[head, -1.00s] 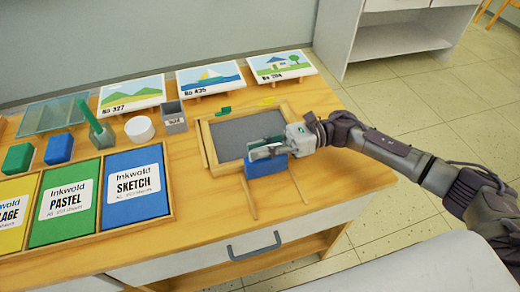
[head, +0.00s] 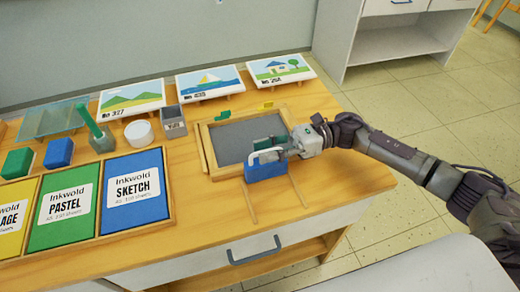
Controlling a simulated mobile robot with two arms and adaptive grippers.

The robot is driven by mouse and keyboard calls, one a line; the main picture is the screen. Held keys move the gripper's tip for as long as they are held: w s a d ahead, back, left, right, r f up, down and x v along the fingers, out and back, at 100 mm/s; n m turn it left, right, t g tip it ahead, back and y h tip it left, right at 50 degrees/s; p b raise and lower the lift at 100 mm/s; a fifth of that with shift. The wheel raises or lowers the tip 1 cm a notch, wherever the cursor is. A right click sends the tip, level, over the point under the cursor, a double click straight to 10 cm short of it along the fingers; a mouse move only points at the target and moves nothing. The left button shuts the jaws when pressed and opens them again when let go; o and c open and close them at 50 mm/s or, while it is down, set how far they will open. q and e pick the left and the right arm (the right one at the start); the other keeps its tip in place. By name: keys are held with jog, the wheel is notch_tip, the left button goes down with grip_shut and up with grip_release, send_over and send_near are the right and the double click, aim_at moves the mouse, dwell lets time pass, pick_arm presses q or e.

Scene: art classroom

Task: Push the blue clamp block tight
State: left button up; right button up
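The blue clamp block (head: 266,171) sits on the wooden table against the near edge of a wood-framed grey panel (head: 246,137). Two thin wooden rails run from it toward the table's front. My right gripper (head: 267,154) comes in from the right and is just above the block, over the panel's near edge. Its fingers look spread apart, with a gap between them. Whether they touch the block cannot be told. My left gripper is not in view.
A tray of yellow, green and blue pads (head: 137,189) lies to the left. Picture cards (head: 209,81) line the back. Bare tabletop (head: 330,172) lies to the right.

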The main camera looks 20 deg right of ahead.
jog(key=d, duration=1)
jog(key=shift+w+d, duration=0.15)
jog(key=shift+w, duration=0.05)
jog(key=shift+d, duration=0.1)
